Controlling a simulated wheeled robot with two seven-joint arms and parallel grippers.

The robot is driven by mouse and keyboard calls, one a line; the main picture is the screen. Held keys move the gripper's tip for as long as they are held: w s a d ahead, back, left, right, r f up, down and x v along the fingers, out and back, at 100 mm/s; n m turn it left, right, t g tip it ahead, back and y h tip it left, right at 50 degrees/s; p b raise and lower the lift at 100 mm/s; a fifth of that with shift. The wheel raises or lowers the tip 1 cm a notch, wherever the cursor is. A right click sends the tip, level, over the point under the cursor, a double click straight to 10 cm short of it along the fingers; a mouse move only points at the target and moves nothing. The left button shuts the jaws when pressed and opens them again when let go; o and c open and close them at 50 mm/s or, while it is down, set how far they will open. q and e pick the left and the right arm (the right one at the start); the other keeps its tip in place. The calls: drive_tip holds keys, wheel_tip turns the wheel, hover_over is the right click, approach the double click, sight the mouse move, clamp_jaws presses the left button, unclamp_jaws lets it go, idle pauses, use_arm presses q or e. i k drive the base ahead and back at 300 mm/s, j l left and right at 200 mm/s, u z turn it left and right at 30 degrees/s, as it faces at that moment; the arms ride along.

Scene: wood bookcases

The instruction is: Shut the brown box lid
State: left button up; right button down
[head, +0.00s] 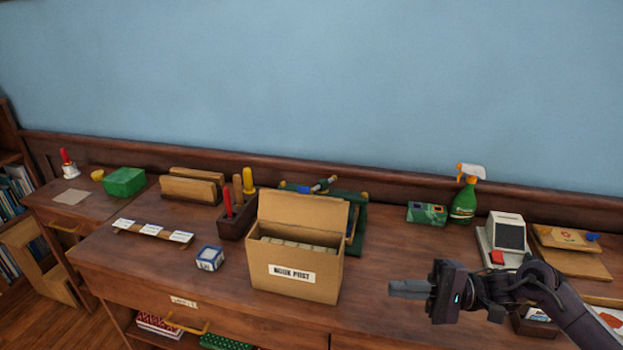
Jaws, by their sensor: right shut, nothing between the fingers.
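A brown cardboard box (321,281) with a "BOOK POST" label stands upright on the wooden desk. Its lid (303,216) stands raised at the back edge, so the box is open. Several light-coloured items show inside it. My right gripper (394,288) is shut and empty, over the desk to the right of the box and apart from it, with its fingers pointing left toward the box. My left gripper is not in view.
A green frame-like item (359,225) stands close behind the box. A dark holder (236,222) with coloured handles and a small white-and-blue cube (210,258) are to the left. A spray bottle (463,203) and a card terminal (503,240) stand to the right.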

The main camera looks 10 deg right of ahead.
sight(300, 208)
drive_tip(key=i, duration=1.1)
